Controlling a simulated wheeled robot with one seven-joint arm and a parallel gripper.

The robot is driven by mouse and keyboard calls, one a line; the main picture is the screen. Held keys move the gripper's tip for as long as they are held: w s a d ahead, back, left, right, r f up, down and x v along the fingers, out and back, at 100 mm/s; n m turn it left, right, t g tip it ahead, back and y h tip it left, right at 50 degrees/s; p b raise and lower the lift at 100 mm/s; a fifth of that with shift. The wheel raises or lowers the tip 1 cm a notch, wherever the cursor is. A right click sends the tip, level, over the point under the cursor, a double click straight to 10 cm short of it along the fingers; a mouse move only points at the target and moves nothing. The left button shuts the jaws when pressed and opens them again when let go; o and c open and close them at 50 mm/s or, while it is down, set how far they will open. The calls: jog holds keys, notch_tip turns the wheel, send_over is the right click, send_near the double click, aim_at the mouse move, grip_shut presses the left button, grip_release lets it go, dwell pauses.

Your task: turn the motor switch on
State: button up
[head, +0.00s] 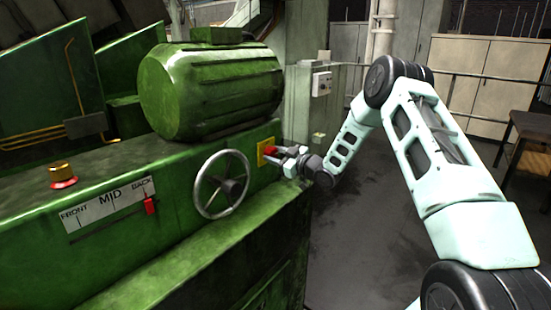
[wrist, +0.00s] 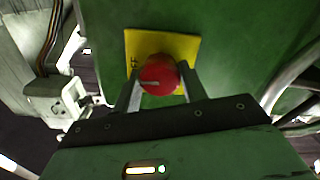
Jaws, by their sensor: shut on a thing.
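The motor switch is a round red knob (wrist: 158,76) on a yellow plate (wrist: 188,46) fixed to the green machine. A white line on the knob points left in the wrist view, near the letters "FF" on the plate. In the head view the red knob (head: 271,152) and yellow plate (head: 262,158) are at the right end of the machine's side. My gripper (head: 281,155) reaches them from the right. In the wrist view my gripper (wrist: 158,84) has a finger on each side of the knob and is shut on it. The rest of the plate's lettering is hidden.
A spoked handwheel (head: 222,184) is just left of my gripper. A large green motor (head: 210,90) sits above. A red slider (head: 150,205) on a FRONT-MID-BACK scale is farther left. A grey box (head: 321,84) is behind. Open floor (head: 350,245) lies right of the machine.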

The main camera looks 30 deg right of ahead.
jog(key=n+b, duration=1.7)
jog(key=b, duration=1)
jog(key=shift+f, duration=0.15)
jog(key=shift+n, duration=0.3)
jog(key=o, duration=1)
jog(key=v, duration=1.7)
jog(key=shift+s+d+r, duration=0.1)
jog(key=shift+s+r, duration=0.1)
jog(key=shift+s, duration=0.05)
